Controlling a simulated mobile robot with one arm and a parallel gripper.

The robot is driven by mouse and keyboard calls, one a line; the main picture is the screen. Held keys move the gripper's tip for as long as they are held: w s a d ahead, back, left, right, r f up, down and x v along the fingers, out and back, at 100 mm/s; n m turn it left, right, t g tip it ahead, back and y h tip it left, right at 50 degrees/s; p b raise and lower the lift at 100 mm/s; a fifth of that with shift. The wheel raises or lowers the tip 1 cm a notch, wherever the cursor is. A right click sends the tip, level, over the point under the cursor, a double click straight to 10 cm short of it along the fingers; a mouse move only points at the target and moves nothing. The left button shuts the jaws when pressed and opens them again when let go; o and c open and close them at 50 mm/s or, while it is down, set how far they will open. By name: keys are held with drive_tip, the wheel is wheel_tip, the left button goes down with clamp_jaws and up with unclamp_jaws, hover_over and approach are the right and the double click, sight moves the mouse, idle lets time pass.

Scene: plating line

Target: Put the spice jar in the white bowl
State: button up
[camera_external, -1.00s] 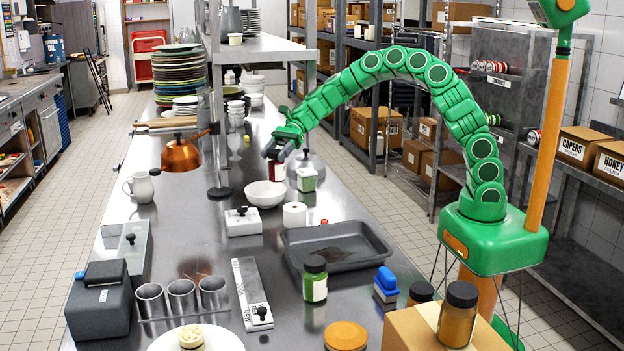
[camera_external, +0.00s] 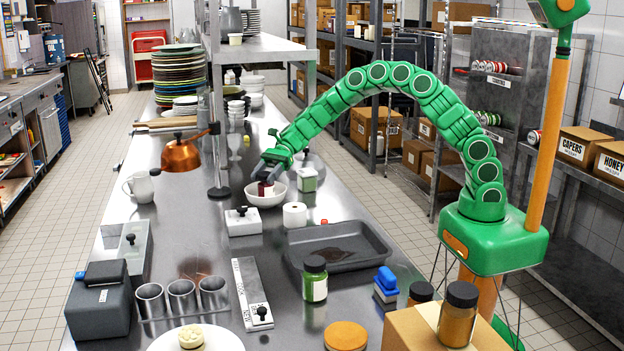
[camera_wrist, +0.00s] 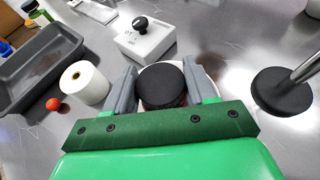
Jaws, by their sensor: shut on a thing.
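The spice jar (camera_external: 264,189) has a dark red body, and its black lid (camera_wrist: 161,88) shows in the wrist view. My gripper (camera_external: 267,176) is shut on it, with one grey finger on each side of the lid in the wrist view (camera_wrist: 160,82). The white bowl (camera_external: 268,202) stands on the steel counter. The jar is upright, with its lower part inside the bowl's rim in the external view. Whether it touches the bowl's bottom is hidden. In the wrist view only slivers of the bowl show behind the jar and fingers.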

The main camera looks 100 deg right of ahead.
idle(0.3)
drive_tip(key=o, duration=1.2)
